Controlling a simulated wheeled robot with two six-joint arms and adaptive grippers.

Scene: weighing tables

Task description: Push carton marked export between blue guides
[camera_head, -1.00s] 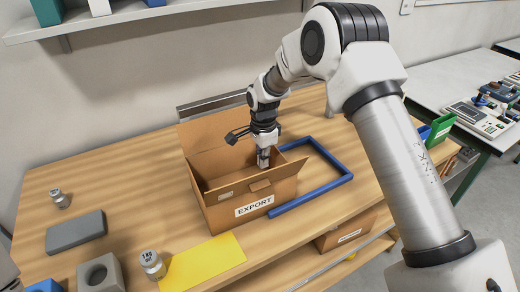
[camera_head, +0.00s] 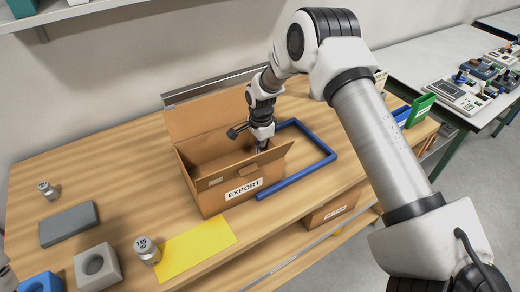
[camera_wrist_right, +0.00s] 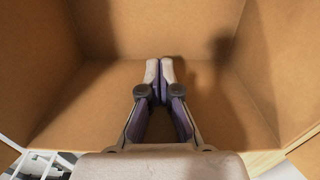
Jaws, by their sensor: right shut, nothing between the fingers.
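The open cardboard carton (camera_head: 214,202) stands upright on the wooden table, its EXPORT label (camera_head: 243,189) facing front and its flaps raised. A blue guide frame (camera_head: 326,147) lies flat to its right, with one end close to the carton's front right corner. My right gripper (camera_head: 262,147) reaches down into the carton near its right side; its fingertips are partly hidden there. In the right wrist view, the fingers (camera_wrist_right: 166,64) are shut and empty, with carton walls (camera_wrist_right: 165,28) around them. I cannot tell whether they touch a wall. My left gripper is out of view.
A yellow mat (camera_head: 196,248), a metal weight (camera_head: 147,251), a grey slab (camera_head: 68,224) and a grey block (camera_head: 97,267) lie left of the carton. Another carton (camera_head: 333,208) sits on the lower shelf. The tabletop inside the guide frame looks clear.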

